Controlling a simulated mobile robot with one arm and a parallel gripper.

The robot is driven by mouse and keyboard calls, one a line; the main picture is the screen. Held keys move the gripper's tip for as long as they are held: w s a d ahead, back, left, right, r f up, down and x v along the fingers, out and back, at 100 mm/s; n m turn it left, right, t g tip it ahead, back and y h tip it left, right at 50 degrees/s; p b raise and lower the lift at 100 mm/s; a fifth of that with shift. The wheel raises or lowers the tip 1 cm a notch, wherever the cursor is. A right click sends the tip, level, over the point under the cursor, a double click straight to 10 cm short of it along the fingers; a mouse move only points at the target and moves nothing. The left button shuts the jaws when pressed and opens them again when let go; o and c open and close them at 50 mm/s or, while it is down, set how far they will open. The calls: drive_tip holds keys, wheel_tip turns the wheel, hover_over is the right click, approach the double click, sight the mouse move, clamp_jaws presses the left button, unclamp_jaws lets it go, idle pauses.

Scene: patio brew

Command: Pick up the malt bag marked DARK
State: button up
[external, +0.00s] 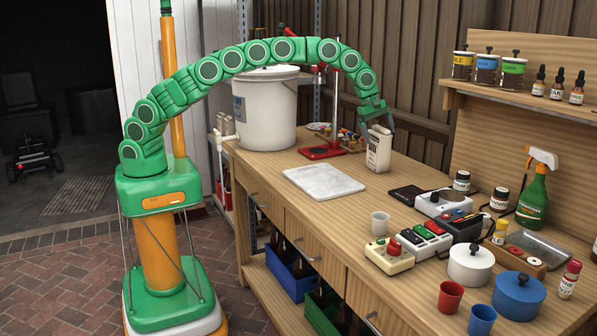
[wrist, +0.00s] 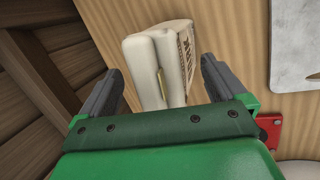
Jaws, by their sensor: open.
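A cream malt bag (external: 378,150) with small dark print stands upright on the wooden bench, near its back edge. The print is too small to read in the external view. My gripper (external: 376,113) is just above the bag, pointing down, with its jaws around the bag's top. In the wrist view the bag (wrist: 160,65) lies between the two dark fingers of my open gripper (wrist: 155,85), with a gap on each side. Its lettering faces sideways there and I cannot make it out.
A red stand base (external: 322,151) with a post and a white bucket (external: 265,108) are left of the bag. A white board (external: 324,181) lies in front. A black scale-like slab (external: 408,194) and several jars and devices are to the right. The fence is close behind.

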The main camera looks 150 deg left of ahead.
drive_tip(key=shift+f, duration=0.1)
clamp_jaws()
idle(0.7)
